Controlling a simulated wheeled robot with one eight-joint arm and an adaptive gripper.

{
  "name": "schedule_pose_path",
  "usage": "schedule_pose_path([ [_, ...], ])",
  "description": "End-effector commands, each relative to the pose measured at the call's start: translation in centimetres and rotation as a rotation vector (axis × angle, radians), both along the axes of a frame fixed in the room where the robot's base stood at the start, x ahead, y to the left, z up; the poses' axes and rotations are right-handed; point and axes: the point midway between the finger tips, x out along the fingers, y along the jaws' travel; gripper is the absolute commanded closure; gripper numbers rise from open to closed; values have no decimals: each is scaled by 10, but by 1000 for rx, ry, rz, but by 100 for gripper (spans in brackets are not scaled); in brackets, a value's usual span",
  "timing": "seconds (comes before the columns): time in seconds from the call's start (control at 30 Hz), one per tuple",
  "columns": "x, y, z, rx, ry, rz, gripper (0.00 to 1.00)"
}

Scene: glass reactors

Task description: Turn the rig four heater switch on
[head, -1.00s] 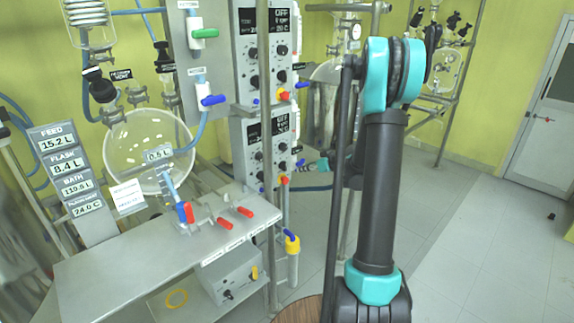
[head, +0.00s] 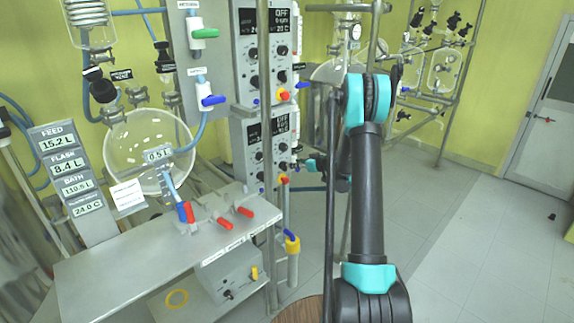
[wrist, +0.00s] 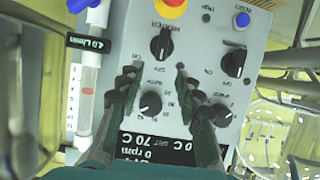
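The lower control box (head: 262,168), with a dark display and several black knobs, stands on the frame in the head view. My gripper (head: 300,164) is at its right side there, small and partly hidden by my arm. In the wrist view the panel (wrist: 262,62) appears upside down. A black knob with a label that seems to read HEATER (wrist: 162,43) sits just beyond the fingertips. My gripper (wrist: 157,74) is open, with a finger to either side of that knob's line and nothing between them. Contact with the panel cannot be told. Which rig this is cannot be read.
Other black knobs (wrist: 233,64) flank the heater knob. A red and yellow button (wrist: 171,5) and a blue button (wrist: 241,19) are close by. A similar box (head: 262,55) is above. A steel bench (head: 130,258) is left; open floor (head: 480,240) lies right.

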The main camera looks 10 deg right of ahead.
Motion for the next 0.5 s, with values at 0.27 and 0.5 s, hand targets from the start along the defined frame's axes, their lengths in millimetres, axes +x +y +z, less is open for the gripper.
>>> schedule_pose_path([
  [0.27,37,28,-20,0,0,2,65],
  [0.5,53,38,-27,1,1,0,65],
])
